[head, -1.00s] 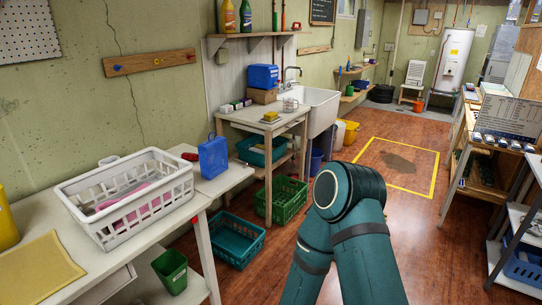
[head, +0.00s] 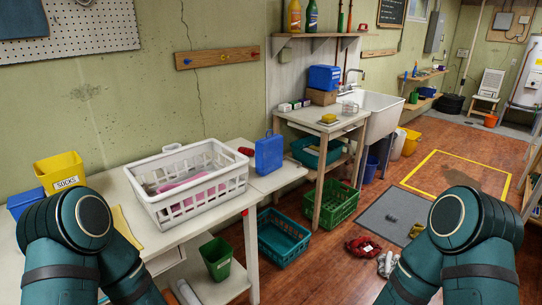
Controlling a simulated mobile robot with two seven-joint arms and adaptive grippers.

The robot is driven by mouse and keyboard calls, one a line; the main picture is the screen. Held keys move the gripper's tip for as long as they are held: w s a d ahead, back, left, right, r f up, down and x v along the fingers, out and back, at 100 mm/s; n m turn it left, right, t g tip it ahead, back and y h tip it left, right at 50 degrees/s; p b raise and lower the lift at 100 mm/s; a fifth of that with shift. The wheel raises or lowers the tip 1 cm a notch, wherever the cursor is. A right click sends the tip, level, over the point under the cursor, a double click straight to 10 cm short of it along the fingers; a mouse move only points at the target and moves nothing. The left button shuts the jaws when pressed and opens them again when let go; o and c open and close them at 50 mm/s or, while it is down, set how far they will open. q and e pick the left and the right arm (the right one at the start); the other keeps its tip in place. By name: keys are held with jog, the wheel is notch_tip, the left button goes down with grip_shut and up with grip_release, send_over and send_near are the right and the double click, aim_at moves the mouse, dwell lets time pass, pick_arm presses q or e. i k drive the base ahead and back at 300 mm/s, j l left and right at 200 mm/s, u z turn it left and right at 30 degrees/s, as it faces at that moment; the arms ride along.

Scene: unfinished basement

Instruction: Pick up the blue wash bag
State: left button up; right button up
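An upright blue case with a top handle (head: 269,154) stands on the white table, just right of the white laundry basket (head: 190,185). It may be the blue wash bag; I cannot tell for sure. A second blue container (head: 324,77) sits on a cardboard box on the farther bench by the sink. Parts of both my arms show, at the lower left and lower right. Both grippers are outside the picture, so their state is hidden.
Yellow SOCKS bin (head: 60,172) and a blue bin (head: 25,202) stand at the table's left. A green bin (head: 216,257), teal crate (head: 284,238) and green crate (head: 331,205) lie below. Red (head: 362,246) and whitish items lie on the floor near a grey mat (head: 393,213).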

aim_at(269, 150)
jog(key=i+l+z, duration=0.1)
jog(key=i+z, duration=0.2)
jog(key=i, duration=0.2)
jog(key=i+z, duration=0.35)
jog(key=i, duration=0.2)
